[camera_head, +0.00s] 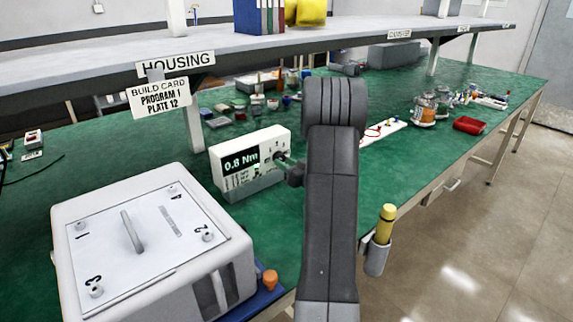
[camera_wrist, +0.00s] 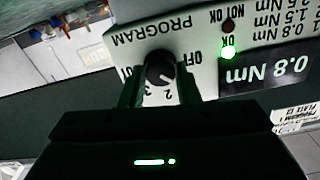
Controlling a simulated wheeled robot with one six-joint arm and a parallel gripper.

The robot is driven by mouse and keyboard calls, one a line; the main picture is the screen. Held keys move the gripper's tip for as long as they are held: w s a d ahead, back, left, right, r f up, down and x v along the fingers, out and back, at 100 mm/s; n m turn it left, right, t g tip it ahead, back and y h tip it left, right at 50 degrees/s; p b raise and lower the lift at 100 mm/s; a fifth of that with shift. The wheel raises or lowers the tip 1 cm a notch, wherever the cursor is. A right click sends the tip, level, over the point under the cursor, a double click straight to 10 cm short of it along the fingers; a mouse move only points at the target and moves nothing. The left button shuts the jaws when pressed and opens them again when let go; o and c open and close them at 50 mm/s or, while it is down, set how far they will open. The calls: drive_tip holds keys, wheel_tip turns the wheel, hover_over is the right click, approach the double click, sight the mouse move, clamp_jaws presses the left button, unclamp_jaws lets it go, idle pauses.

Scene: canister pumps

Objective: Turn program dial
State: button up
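The white torque controller (camera_head: 237,182) stands on the green bench, its display reading 0.8 Nm. In the wrist view, which is upside down, its black program dial (camera_wrist: 160,68) shows a pale pointer line toward the lower right. Digits 2 and 3 and OFF are printed around it. The green OK lamp (camera_wrist: 228,52) is lit. My gripper (camera_wrist: 158,88) is open, one finger on each side of the dial's lower part, with gaps visible. In the head view my gripper (camera_head: 291,168) is at the panel, partly hidden by my arm. The build card (camera_head: 159,99) reads PROGRAM 1, PLATE 12.
A white housing (camera_head: 150,240) with numbered bolts stands at the front left. The shelf (camera_head: 330,50) overhangs the bench. A yellow-handled tool (camera_head: 385,225) sits in a holder at the front edge.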

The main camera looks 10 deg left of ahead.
drive_tip(key=shift+f+b, duration=0.1)
drive_tip(key=shift+b, duration=0.4)
drive_tip(key=n+b, duration=0.8)
drive_tip(key=b, duration=0.3)
drive_tip(key=shift+w+d+n, duration=0.1)
drive_tip(key=shift+n, duration=0.3)
drive_tip(key=o, duration=0.9)
drive_tip(key=shift+o, duration=0.2)
